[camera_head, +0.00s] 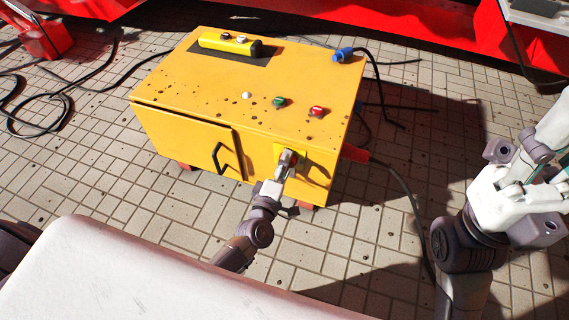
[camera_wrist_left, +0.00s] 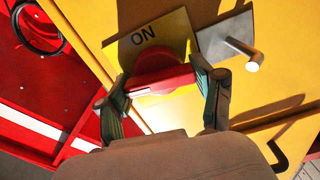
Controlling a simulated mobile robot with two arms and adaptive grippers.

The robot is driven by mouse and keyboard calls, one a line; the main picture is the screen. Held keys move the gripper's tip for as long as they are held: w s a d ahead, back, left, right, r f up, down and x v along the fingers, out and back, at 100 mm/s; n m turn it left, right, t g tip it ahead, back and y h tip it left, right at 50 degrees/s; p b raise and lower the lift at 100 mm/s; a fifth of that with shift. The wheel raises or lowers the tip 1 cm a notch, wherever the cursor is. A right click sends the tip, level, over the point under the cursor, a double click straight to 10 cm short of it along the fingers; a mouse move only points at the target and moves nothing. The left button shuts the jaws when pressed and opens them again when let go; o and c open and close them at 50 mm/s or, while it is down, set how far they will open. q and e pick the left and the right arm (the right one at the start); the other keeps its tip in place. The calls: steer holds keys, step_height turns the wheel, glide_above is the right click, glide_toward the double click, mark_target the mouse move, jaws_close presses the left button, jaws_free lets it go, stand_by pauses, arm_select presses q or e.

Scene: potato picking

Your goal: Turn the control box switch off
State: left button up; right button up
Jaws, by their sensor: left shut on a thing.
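The yellow control box (camera_head: 185,95) stands on the paved ground in the head view. Its red rotary switch (camera_wrist_left: 160,80) is on the front face, right of the door, on a yellow plate with an "ON" label (camera_wrist_left: 143,36). My left gripper (camera_head: 287,162) reaches the switch from the front. In the left wrist view its fingers (camera_wrist_left: 165,85) sit on both sides of the red handle, shut on it. The fingers hide much of the switch in the head view. My right gripper (camera_head: 545,170) is at the right edge, partly cut off and away from the box.
The box top carries a green button (camera_head: 279,102), a red button (camera_head: 317,111), a yellow pendant (camera_head: 225,43) and a blue plug (camera_head: 344,54). A black door handle (camera_head: 222,160) is left of the switch. Black cables (camera_head: 60,98) lie on the ground. Red machinery (camera_head: 410,35) stands behind.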

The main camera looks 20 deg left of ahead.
arm_select(q)
steer(key=shift+n, duration=0.7)
steer(key=o, duration=1.2)
steer(key=shift+c, duration=0.2)
